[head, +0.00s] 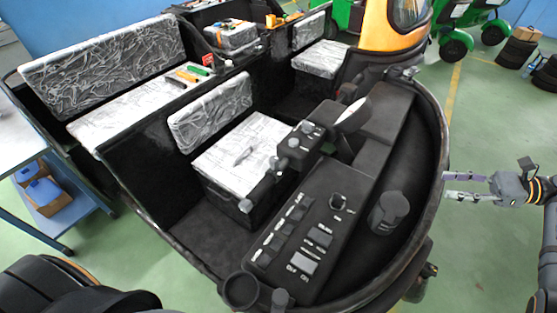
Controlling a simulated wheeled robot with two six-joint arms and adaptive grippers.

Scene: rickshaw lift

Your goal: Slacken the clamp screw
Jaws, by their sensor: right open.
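The front of an open rickshaw cab (437,120) fills the middle, with a black dashboard (310,215) inside its curved rim. A dark bar with several grey knobs (290,143) crosses between the dashboard and the front seat. I cannot tell for certain which part is the clamp screw. My right gripper (449,186) comes in from the right edge, just outside the rim. Its two fingers point left, apart and with nothing between them. My left gripper is not in view.
A seat (240,155) and a rear bench (125,105) are wrapped in plastic. Several coloured-handled tools (186,76) lie on the bench. A blue workbench shelf (62,213) with boxes stands at left. Green floor (495,110) is clear beyond the right gripper. A dark part (430,271) sits below the rim.

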